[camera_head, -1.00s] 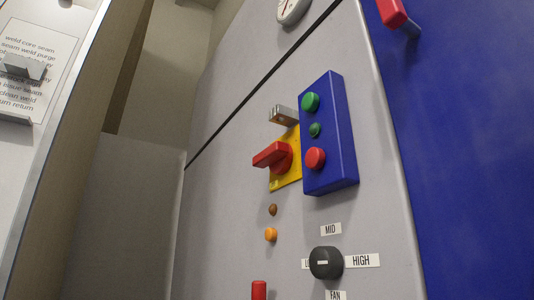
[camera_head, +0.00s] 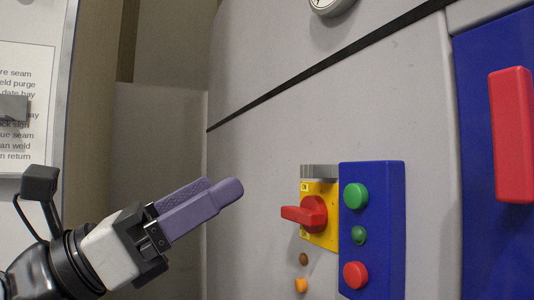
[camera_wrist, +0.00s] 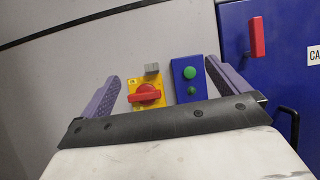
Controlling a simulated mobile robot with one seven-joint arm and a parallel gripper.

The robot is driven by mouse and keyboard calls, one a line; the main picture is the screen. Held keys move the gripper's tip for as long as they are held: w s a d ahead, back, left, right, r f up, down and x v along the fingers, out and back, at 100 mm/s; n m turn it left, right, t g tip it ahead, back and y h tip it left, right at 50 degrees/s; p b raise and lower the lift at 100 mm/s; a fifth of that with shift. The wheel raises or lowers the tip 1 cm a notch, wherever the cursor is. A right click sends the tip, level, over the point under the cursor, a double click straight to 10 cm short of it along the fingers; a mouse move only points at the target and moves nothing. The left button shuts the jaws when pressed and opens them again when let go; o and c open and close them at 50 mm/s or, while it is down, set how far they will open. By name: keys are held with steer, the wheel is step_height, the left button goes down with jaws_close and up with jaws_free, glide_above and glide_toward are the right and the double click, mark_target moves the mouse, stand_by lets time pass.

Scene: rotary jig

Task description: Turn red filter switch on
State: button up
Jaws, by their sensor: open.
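The red switch (camera_head: 308,213) is a rotary handle on a yellow plate (camera_head: 322,235) on the grey panel. Its handle points left, roughly horizontal, in the head view. In the wrist view the red switch (camera_wrist: 147,94) lies between my two fingers, beyond their tips. My gripper (camera_head: 222,190) is open and empty, left of the switch and apart from it in the head view. Its purple fingers also show in the wrist view (camera_wrist: 163,82), spread to both sides of the yellow plate and blue button box. Small lettering on the plate is partly legible.
A blue box (camera_head: 392,232) with green and red buttons stands right beside the switch. A metal bracket (camera_head: 320,171) sits just above the plate. Small brown and orange knobs (camera_head: 301,286) are below. A red handle (camera_head: 514,135) sticks out from the blue door at right.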

mark_target(293, 213)
steer(key=w+a+f+g+y+p, duration=0.2)
steer(key=w+f+g+y+p, duration=0.15)
steer(key=w+y+p, duration=0.2)
steer(key=shift+t+h, duration=0.25)
steer(key=p+x, duration=0.1)
steer(key=x, duration=0.3)
steer(key=p+x, duration=0.2)
steer(key=x, duration=0.3)
steer(key=p+x, duration=0.2)
steer(key=x, duration=0.3)
steer(key=shift+w+a+f, duration=0.1)
steer(key=shift+w+a, duration=0.05)
steer(key=shift+w, duration=0.1)
steer(key=c, duration=1)
